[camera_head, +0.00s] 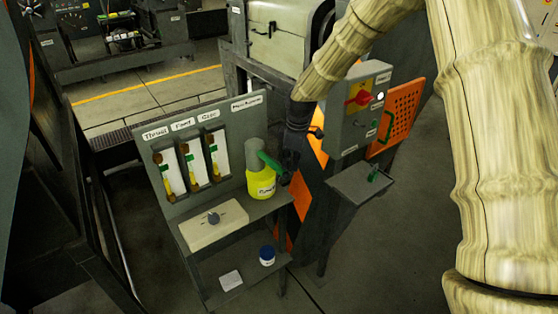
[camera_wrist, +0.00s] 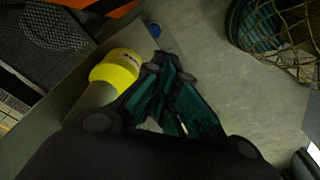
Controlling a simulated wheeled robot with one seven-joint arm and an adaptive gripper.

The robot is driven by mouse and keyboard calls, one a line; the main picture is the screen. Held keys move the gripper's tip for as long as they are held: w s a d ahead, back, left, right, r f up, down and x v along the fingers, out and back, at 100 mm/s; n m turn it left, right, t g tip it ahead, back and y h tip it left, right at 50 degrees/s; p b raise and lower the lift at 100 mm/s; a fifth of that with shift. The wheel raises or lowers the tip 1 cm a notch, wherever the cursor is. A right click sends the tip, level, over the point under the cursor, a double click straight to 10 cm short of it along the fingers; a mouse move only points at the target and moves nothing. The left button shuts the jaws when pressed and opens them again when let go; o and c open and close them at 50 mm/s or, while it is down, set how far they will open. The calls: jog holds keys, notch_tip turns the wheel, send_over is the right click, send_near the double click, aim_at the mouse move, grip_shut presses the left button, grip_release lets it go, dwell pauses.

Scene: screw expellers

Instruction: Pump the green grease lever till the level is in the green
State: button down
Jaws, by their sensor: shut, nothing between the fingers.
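The green grease lever (camera_head: 268,160) sticks out to the right from the grey top of the yellow grease pot (camera_head: 261,184) on the shelf. My gripper (camera_head: 288,168) is shut at the lever's right end; I cannot tell whether they touch. In the wrist view my gripper (camera_wrist: 168,80) shows dark fingers with teal faces beside the yellow pot (camera_wrist: 118,66), and the lever cannot be picked out from them. Three upright level tubes (camera_head: 193,163) with green marks hang on the panel under labels; their levels are too small to read.
A blue-capped jar (camera_head: 267,255) and white card (camera_head: 231,280) lie on the lower shelf. A control box with a red switch (camera_head: 362,97) and an orange perforated guard (camera_head: 397,118) stand to the right.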

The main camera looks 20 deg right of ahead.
notch_tip(320, 180, up, 12)
jog(key=d, duration=0.1)
jog(key=shift+s, duration=0.3)
jog(key=shift+f, duration=0.1)
dwell(0.9)
